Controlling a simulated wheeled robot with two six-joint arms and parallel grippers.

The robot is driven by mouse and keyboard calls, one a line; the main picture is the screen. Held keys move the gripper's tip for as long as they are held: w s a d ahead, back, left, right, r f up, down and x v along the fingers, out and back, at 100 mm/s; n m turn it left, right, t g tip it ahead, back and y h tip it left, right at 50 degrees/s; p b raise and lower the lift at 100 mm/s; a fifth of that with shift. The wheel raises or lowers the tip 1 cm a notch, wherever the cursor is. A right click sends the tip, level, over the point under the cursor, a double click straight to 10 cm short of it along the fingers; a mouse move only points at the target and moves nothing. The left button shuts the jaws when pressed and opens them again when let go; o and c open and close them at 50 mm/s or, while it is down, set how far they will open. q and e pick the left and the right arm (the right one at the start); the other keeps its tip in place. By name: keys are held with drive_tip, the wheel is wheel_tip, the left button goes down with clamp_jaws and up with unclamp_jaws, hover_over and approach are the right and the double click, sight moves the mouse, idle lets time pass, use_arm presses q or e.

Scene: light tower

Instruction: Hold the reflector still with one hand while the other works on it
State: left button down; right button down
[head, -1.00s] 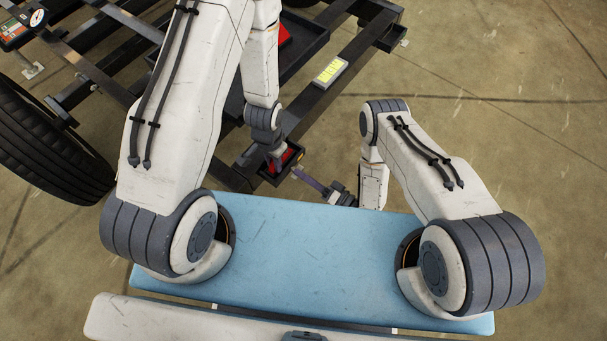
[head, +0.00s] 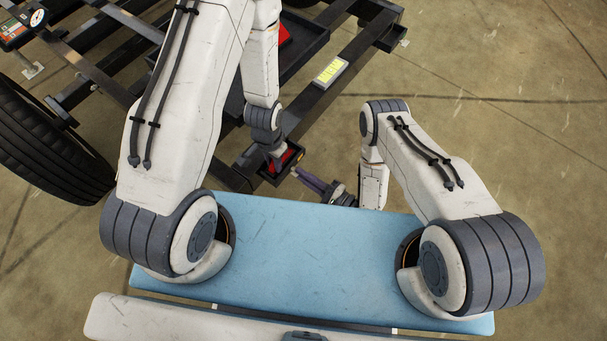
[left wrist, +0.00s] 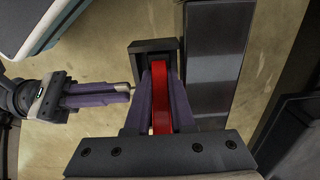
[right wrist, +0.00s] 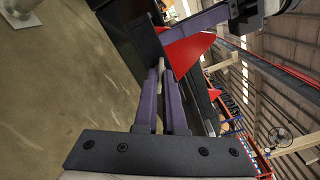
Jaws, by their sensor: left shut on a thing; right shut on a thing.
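The red reflector (left wrist: 161,97) is a flat triangular piece, upright at a dark bracket (left wrist: 143,48) at the end of the frame beam. It also shows in the right wrist view (right wrist: 187,52) and partly under my left arm in the head view (head: 291,157). My left gripper (left wrist: 160,78) is shut on the reflector, one purple finger on each side. My right gripper (right wrist: 162,78) points at the reflector from the side, its fingers shut on a small pale pin-like piece (right wrist: 161,62). That piece's tip is close to the reflector; I cannot tell whether they touch.
The dark trailer frame (head: 318,90) carries a yellow-marked plate (head: 330,71) and another red piece (head: 285,34). A tyre (head: 45,145) stands at the left. The concrete floor (head: 500,120) at the right is clear.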

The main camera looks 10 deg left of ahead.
drive_tip(key=shift+s+f+m, duration=0.1)
drive_tip(key=shift+s+m, duration=0.05)
drive_tip(key=shift+m, duration=4.15)
drive_tip(key=c, duration=1)
unclamp_jaws()
drive_tip(key=v, duration=1.2)
